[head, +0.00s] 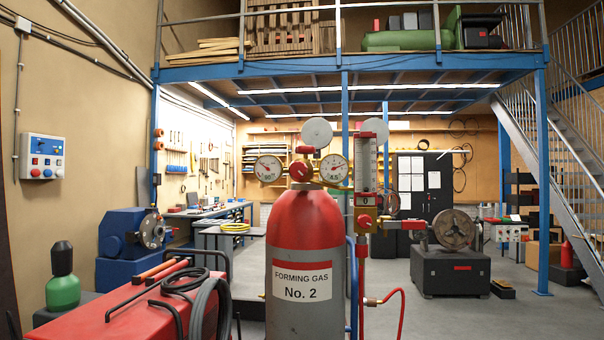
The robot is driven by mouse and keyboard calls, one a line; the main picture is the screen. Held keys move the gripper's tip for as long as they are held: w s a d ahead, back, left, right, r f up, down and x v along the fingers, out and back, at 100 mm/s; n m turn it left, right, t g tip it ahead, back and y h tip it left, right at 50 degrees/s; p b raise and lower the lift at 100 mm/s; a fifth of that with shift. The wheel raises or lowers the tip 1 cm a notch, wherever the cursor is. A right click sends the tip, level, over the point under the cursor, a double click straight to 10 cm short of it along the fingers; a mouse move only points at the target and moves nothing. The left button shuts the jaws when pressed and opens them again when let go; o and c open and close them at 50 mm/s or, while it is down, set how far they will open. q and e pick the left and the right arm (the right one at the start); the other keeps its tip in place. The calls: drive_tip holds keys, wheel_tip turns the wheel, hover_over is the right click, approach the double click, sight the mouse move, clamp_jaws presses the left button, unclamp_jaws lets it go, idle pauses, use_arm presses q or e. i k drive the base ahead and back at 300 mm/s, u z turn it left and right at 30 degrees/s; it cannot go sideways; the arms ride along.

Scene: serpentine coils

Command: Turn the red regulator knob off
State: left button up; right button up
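A red regulator knob (299,171) sits at the front of the brass regulator, between two round gauges. The left gauge (268,169) and the right gauge (334,168) face me, their needles too small to read surely. The regulator is on top of a gas cylinder (305,240) with a red shoulder, grey body and a label reading "FORMING GAS No. 2". A smaller red knob (365,221) is at the foot of the clear flowmeter tube (366,175) to the right. Neither of my grippers is in view.
A red cart or case (125,310) with black hoses is at front left. A red hose (400,305) curves right of the cylinder. Two pale discs (317,133) (375,132) stand above the regulator.

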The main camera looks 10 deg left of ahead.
sight(297, 169)
drive_tip(key=u, duration=2.2)
drive_tip(key=i, duration=1.1)
drive_tip(key=z, duration=2.3)
